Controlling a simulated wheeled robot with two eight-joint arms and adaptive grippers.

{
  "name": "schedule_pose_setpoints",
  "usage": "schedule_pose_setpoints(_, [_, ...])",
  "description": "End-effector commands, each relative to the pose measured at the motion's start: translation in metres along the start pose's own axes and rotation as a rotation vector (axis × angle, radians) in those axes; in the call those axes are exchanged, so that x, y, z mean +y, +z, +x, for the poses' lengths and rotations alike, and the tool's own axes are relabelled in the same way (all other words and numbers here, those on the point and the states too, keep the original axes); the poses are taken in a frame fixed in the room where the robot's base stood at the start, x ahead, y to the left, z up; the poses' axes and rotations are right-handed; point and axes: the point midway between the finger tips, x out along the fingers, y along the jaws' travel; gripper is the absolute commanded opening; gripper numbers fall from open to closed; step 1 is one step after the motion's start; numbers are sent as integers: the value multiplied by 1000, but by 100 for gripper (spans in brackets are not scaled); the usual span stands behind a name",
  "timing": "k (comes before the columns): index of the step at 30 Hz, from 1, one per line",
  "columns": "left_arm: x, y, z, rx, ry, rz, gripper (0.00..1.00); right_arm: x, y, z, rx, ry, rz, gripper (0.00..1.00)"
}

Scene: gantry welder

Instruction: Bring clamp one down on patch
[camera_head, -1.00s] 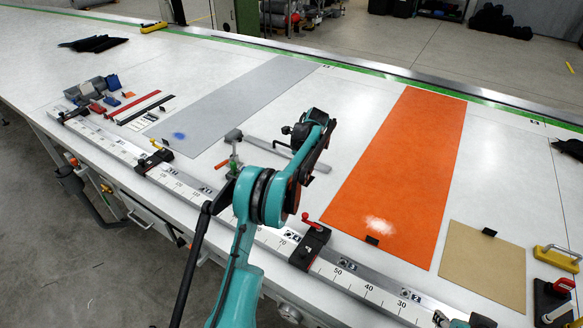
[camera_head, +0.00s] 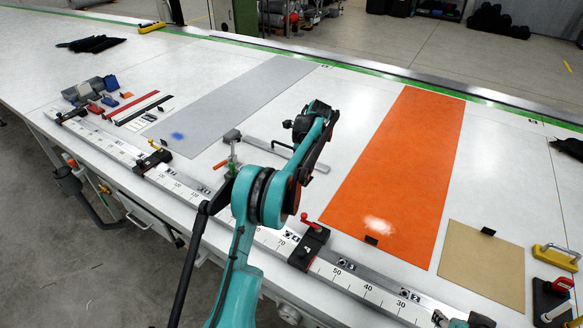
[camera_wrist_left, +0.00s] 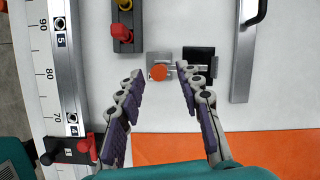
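My left gripper (camera_wrist_left: 157,88) is open and empty in the left wrist view. An orange round knob (camera_wrist_left: 158,72) on a small metal plate lies just beyond and between its fingertips; a black block (camera_wrist_left: 200,62) sits beside it. In the head view my left fingers are hidden behind my teal arm. A tan sheet (camera_head: 485,265) and a grey sheet with a blue spot (camera_head: 178,135) lie flat; which is the patch is unclear. My right gripper's fingers cannot be made out.
A numbered rail (camera_head: 375,293) runs along the table's front edge and carries a black clamp with a red handle (camera_head: 310,245). An orange sheet (camera_head: 395,165) lies right of my left arm. A metal bar with a handle (camera_wrist_left: 246,50) lies right of my gripper.

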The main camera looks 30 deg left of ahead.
Motion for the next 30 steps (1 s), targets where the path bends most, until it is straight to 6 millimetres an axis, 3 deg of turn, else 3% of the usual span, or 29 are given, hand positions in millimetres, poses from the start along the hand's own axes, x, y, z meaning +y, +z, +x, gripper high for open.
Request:
schedule_pose_setpoints(6, [0, -1, -50, 0, 0, 2, 36, 0, 0, 0, 0, 0, 0, 40])
schedule_pose_setpoints(12, [0, -1, -79, 1, 1, 2, 36, 0, 0, 0, 0, 0, 0, 40])
schedule_pose_setpoints(30, [0, -1, -88, 1, 1, 1, 36, 0, 0, 0, 0, 0, 0, 40])
